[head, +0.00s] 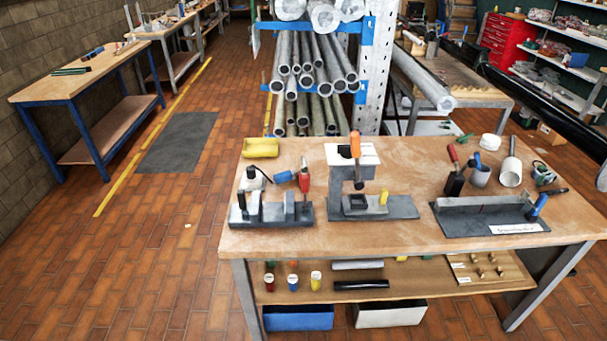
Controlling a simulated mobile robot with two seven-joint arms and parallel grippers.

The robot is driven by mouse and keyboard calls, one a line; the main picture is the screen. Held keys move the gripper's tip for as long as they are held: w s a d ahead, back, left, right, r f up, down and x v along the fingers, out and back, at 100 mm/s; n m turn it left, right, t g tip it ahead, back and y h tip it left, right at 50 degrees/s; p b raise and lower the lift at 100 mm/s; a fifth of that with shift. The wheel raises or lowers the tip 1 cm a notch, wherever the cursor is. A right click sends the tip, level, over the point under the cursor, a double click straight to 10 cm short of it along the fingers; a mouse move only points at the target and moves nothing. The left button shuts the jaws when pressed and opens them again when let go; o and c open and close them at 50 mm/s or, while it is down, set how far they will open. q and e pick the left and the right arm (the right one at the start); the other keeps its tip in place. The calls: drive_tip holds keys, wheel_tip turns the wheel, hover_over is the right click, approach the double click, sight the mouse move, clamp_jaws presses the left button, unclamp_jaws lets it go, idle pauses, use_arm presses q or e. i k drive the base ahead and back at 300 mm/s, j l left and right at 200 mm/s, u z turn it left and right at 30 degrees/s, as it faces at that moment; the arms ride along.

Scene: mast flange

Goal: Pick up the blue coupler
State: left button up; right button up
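A small blue cylinder with a pale top (292,283), which looks like the blue coupler, stands upright on the lower shelf of the front workbench. It is between a similar red cylinder (269,283) on its left and a yellow one (315,281) on its right, with small gaps.
The workbench top (400,240) overhangs the shelf (420,284) and carries several grey fixtures and tools. A dark tube (345,285) lies right of the cylinders. A blue bin (298,318) and a white bin (390,314) sit below. The floor at left is clear.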

sight(283, 176)
drive_tip(key=i+j+u, duration=0.25)
drive_tip(key=j+u, duration=0.2)
drive_tip(key=i+j+u, duration=0.35)
drive_tip(key=j+u, duration=0.15)
drive_tip(key=i+j+u, duration=0.7)
drive_tip(key=i+u, duration=0.15)
drive_tip(key=i, duration=0.25)
drive_tip(key=i+l+z, duration=0.1)
drive_tip(key=i+z, duration=0.75)
drive_tip(key=i+j+z, duration=0.1)
drive_tip(key=i+z, duration=0.3)
drive_tip(key=i+l+z, duration=0.1)
drive_tip(key=i+z, duration=0.2)
drive_tip(key=i, duration=0.45)
drive_tip(key=i+z, duration=0.3)
drive_tip(key=i, duration=0.45)
drive_tip(key=i+z, duration=0.4)
drive_tip(key=i+j+z, duration=0.2)
drive_tip(key=z, duration=0.2)
drive_tip(key=i+j+z, duration=0.5)
drive_tip(key=i+z, duration=0.15)
drive_tip(key=z, duration=0.2)
drive_tip(key=i+j+z, duration=0.2)
drive_tip(key=z, duration=0.2)
drive_tip(key=i+j+z, duration=0.15)
drive_tip(key=j+z, duration=0.15)
drive_tip(key=z, duration=0.15)
